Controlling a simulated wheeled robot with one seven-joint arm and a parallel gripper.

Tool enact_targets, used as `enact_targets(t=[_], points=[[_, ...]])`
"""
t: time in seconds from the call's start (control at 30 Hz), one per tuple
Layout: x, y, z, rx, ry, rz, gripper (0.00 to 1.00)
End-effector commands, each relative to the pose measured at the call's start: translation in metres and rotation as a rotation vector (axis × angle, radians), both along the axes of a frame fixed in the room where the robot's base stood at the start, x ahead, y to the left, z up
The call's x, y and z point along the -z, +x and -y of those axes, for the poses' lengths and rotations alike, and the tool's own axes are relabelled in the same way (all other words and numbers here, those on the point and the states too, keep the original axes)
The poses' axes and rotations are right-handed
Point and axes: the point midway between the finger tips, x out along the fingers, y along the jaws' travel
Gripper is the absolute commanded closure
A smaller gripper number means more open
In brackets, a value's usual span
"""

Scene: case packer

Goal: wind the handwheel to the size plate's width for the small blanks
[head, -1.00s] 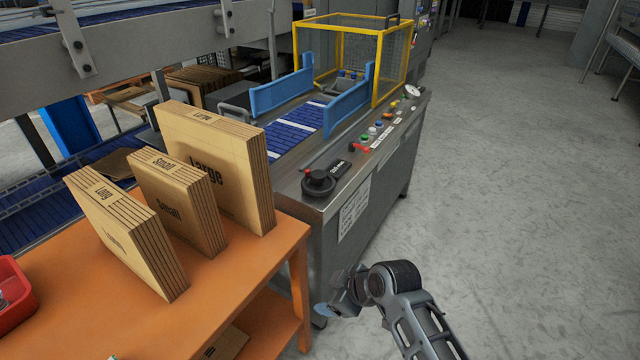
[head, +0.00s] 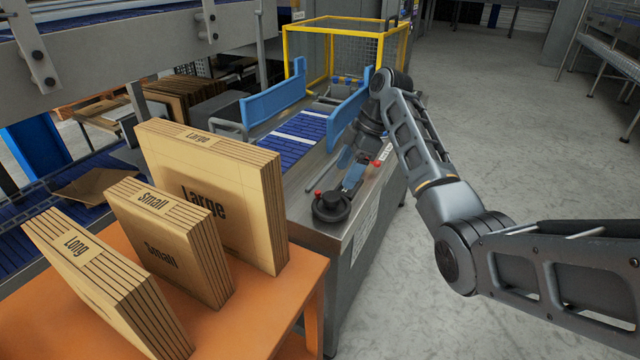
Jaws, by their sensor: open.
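The black handwheel (head: 332,208) with its small red knob (head: 318,193) lies flat on the near corner of the machine's steel top. My gripper (head: 348,173) is open and empty, pointing down just behind and right of the handwheel; I see no contact with the knob. It partly covers the dark readout area beside the wheel. A pale printed plate (head: 364,240) is on the machine's side; its text is too small to read. The Small blanks (head: 170,245) stand on the orange table. Two blue guide rails (head: 272,100) (head: 348,108) flank the blue belt, with a gap between them.
Large blanks (head: 215,190) and Long blanks (head: 100,285) stand beside the Small ones on the orange table (head: 285,305). A yellow-framed guard (head: 345,24) stands at the machine's far end. My arm hides most of the control row.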

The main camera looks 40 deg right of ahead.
Motion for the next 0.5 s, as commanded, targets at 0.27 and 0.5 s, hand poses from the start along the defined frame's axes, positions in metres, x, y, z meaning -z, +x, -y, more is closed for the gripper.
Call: enact_targets(t=[0.27, 0.5], points=[[0.023, 0.005, -0.008, -0.007, 0.003, -0.005, 0.26], [0.056, 0.013, -0.019, -0.005, 0.003, -0.004, 0.26]])
